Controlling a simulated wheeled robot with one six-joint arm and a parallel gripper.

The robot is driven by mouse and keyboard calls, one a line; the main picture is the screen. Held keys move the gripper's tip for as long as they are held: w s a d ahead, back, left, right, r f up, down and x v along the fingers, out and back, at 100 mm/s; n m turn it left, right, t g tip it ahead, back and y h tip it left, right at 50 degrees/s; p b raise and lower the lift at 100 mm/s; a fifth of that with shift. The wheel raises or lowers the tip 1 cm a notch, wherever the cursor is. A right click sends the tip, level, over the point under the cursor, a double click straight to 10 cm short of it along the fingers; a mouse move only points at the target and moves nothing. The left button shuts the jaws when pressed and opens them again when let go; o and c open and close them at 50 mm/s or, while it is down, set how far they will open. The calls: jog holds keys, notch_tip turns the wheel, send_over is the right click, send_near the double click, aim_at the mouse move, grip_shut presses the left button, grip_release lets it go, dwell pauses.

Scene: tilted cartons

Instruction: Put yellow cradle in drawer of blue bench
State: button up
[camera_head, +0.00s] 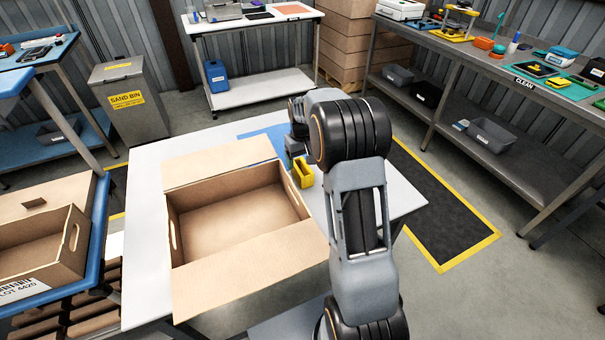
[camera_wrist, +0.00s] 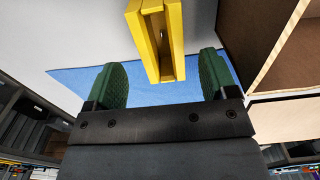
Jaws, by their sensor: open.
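The yellow cradle (camera_head: 303,174) stands at the right of an open carton, by the blue mat on the white table. In the wrist view the cradle (camera_wrist: 157,38) is a channel shape, seen between and beyond the fingers. My gripper (camera_wrist: 160,70) is open, with one green finger pad on each side of the cradle's near end and visible gaps to both. In the head view my arm partly hides the gripper. A blue bench (camera_head: 96,225) is at the left edge, and another blue-framed bench (camera_head: 78,88) is behind it. I cannot make out a drawer on either.
The open carton (camera_head: 240,255) fills much of the white table (camera_head: 145,215), its wall close to the cradle. Another carton (camera_head: 70,240) sits on the near blue bench. A grey sand bin (camera_head: 135,105) stands behind. A grey bench (camera_head: 455,52) lines the right.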

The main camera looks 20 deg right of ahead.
jog(key=shift+s+a+f, duration=0.1)
jog(key=shift+f, duration=2.8)
jog(key=shift+c, duration=0.2)
jog(key=c, duration=1.1)
